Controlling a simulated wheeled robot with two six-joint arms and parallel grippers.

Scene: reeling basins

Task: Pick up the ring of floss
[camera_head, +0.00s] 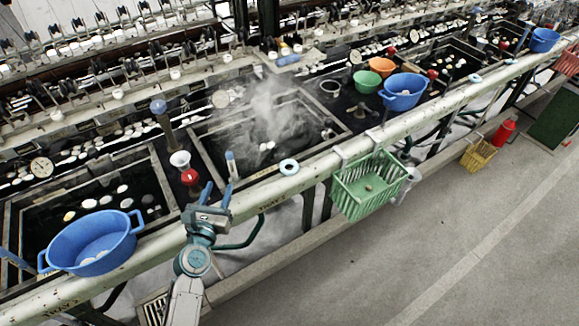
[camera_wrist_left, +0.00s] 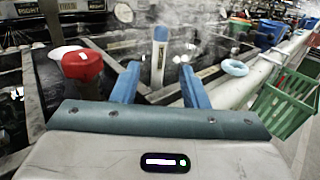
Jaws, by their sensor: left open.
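A pale blue ring of floss (camera_head: 289,167) lies on the cream front rail of the basins, right of my left gripper. It also shows in the left wrist view (camera_wrist_left: 235,67), right of the fingers. My left gripper (camera_head: 216,190) is open and empty, with its two blue fingers apart, above the rail and left of the ring. The fingers also show in the wrist view (camera_wrist_left: 160,80). Two similar rings, one (camera_head: 475,78) and another (camera_head: 510,61), lie farther along the rail. My right gripper is not in view.
A blue tub (camera_head: 92,243) sits at the left. A red valve knob (camera_head: 190,177) and a blue-topped upright (camera_head: 230,165) stand close to my gripper. A green basket (camera_head: 368,185) hangs from the rail right of the ring. Steam rises from the middle basin.

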